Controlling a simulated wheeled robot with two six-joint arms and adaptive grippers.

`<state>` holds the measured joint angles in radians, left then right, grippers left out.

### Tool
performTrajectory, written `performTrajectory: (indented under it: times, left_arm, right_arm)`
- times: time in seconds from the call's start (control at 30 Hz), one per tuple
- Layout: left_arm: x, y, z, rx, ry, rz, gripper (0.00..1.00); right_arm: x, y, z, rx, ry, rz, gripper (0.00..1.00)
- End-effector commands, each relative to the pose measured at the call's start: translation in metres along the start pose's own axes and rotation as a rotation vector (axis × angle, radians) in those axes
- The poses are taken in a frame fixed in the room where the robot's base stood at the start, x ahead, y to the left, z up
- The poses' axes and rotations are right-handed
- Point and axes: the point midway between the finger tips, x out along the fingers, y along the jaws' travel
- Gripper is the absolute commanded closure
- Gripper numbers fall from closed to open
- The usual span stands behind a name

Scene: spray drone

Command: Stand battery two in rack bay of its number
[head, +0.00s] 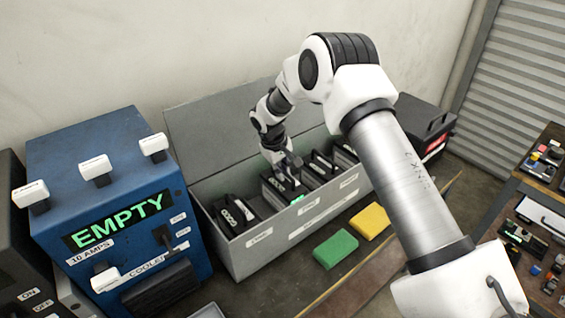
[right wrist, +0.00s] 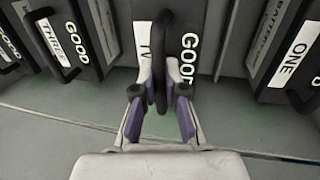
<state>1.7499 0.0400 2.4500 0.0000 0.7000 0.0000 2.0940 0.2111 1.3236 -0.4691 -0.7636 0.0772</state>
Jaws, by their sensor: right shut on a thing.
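Battery two (right wrist: 190,50) is a black block with a white label that begins "TW" and a "GOOD" label. My right gripper (right wrist: 158,98) is shut on its black handle. In the head view the right gripper (head: 286,165) reaches down into a long grey rack box (head: 300,236), and battery two (head: 280,190) is below it, upright within the box. I cannot tell whether its base touches the floor. Battery three (right wrist: 72,40) stands to its left in the wrist view and battery one (right wrist: 285,75) to its right. My left gripper is not in view.
A blue cooler unit (head: 110,190) reading "EMPTY" stands left of the box. Green (head: 335,249) and yellow (head: 370,221) blocks lie in front of it. A black case (head: 425,125) is at its right end. A shelf of small parts (head: 545,215) is far right.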

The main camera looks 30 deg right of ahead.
Motion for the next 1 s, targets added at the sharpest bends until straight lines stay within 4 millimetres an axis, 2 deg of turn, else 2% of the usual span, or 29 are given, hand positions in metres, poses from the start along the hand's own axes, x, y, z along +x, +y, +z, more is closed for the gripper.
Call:
performTrajectory:
  times: [0.1, 0.2, 0.4, 0.43, 0.47, 0.5, 0.83, 1.0]
  left_arm:
    - [-0.009, 0.0, 0.0, 0.0, 0.0, 0.0, 1.0]
    - [-0.01, 0.0, 0.0, 0.0, 0.0, 0.0, 1.0]
    - [-0.009, 0.0, 0.0, 0.0, 0.0, 0.0, 1.0]
    - [-0.008, 0.0, 0.0, 0.0, 0.0, 0.0, 1.0]
    - [-0.008, 0.0, 0.0, 0.0, 0.0, 0.0, 1.0]
    - [-0.008, 0.0, 0.0, 0.0, 0.0, 0.0, 1.0]
    - [-0.006, 0.0, 0.0, 0.0, 0.0, 0.0, 1.0]
    - [0.007, 0.0, 0.0, 0.0, 0.0, 0.0, 1.0]
  right_arm:
    - [0.013, -0.003, -0.001, -0.001, 0.0, 0.001, 1.0]
    - [0.021, -0.005, -0.001, 0.0, 0.002, 0.001, 1.0]
    - [0.022, -0.005, -0.001, 0.0, 0.003, 0.001, 1.0]
    - [0.025, -0.006, 0.001, 0.0, -0.002, 0.0, 0.79]
    - [0.025, -0.006, 0.001, 0.0, -0.002, 0.0, 0.68]
    - [0.025, -0.006, 0.001, 0.0, -0.002, 0.0, 0.64]
    - [0.021, -0.006, 0.0, 0.0, -0.001, 0.0, 0.64]
    - [-0.005, -0.006, -0.001, 0.0, 0.003, 0.0, 0.64]
